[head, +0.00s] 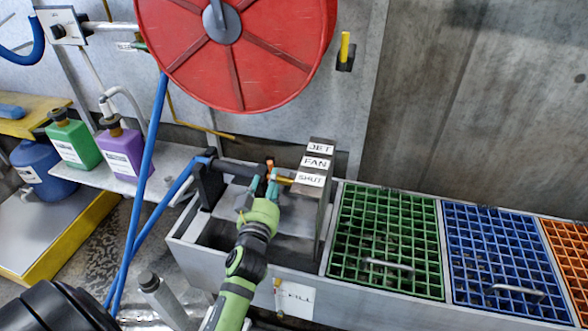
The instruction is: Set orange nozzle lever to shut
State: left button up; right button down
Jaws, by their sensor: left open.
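The orange nozzle lever (270,165) stands up from the dark spray nozzle (236,170), which lies in a holder at the end of the blue hose. A label block (318,190) to its right reads JET, FAN and SHUT from top to bottom. A yellow pointer (284,180) beside the lever points towards the SHUT label. My left gripper (264,184) reaches up from below with its teal fingers open, its tips right at the lever. The fingers hide the lever's lower part, and I cannot tell whether they touch it. My right gripper is not in view.
A red hose reel (233,60) hangs on the wall above. Green (388,238), blue (505,262) and orange grates lie right of the block. Green (75,142) and purple (122,155) bottles stand on the left shelf. The blue hose (145,190) runs down at left.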

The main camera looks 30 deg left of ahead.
pick_arm(q)
jog(key=x, duration=0.7)
jog(key=shift+d, duration=0.1)
jog(key=shift+s, duration=0.1)
jog(key=shift+c, duration=0.4)
grip_shut()
